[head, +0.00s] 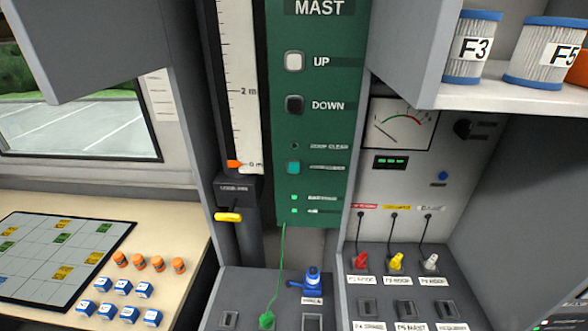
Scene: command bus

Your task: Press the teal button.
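Nothing covers the button in the head view. Neither of my grippers is in view.
A height scale with an orange pointer (235,164) and a yellow lever (229,217) are left of the panel. A grey cabinet (405,60) juts out at upper right. A console with a blue valve (312,278) lies below. A green cord hangs from the panel.

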